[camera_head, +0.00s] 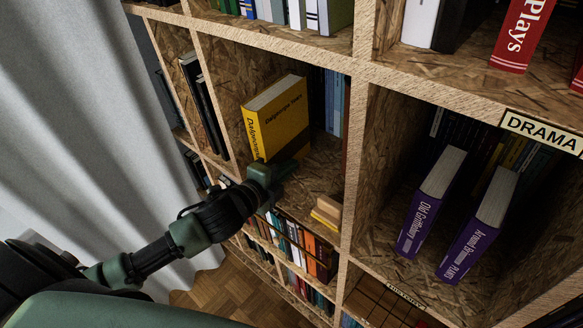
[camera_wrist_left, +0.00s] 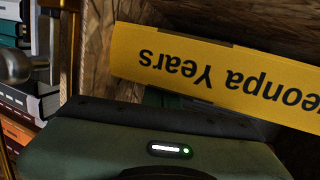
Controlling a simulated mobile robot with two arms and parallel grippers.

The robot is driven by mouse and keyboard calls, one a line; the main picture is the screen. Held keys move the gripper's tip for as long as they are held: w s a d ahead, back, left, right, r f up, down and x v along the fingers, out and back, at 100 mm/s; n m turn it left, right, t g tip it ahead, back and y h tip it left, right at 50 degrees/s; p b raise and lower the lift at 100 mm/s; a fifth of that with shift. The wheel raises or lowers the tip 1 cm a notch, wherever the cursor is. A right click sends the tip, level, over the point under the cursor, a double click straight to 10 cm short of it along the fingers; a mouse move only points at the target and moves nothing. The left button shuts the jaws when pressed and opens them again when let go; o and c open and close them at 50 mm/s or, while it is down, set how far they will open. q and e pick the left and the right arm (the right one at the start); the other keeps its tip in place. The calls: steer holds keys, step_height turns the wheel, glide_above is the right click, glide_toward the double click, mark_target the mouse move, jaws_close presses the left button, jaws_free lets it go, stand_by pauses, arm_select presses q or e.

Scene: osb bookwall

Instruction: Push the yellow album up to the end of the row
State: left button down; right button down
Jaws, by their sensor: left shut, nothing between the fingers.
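The yellow album (camera_head: 277,118) stands upright, slightly leaning, in an OSB compartment, with its lettered spine toward the front. A row of blue books (camera_head: 335,102) stands to its right in the same compartment, with a gap between. My left gripper (camera_head: 284,171) is shut and empty at the album's lower right side, by the shelf board. Whether it touches the album I cannot tell. In the left wrist view the album (camera_wrist_left: 225,72) shows its spine upside down, close beyond the green gripper body (camera_wrist_left: 150,150), which hides the fingertips. My right gripper is not in view.
A small yellowish wooden block (camera_head: 327,211) lies at the compartment's front right, near the upright divider (camera_head: 360,150). Two purple books (camera_head: 432,200) stand in the compartment to the right. More books stand on the shelf below. A grey curtain (camera_head: 100,120) hangs at left.

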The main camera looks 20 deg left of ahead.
arm_select(q)
steer(key=shift+w+a+f, duration=0.15)
steer(key=shift+w+a, duration=0.05)
steer(key=shift+a, duration=0.8)
steer(key=shift+d, duration=0.1)
steer(key=shift+s+d+p, duration=0.1)
steer(key=shift+d+p, duration=0.15)
steer(key=shift+p, duration=0.15)
steer(key=shift+s, duration=0.2)
steer(key=s+a+p, duration=0.1)
steer(key=s+a, duration=0.1)
steer(key=s, duration=0.7)
steer(key=shift+s+r, duration=0.2)
steer(key=shift+s, duration=0.05)
steer(key=shift+f, duration=0.1)
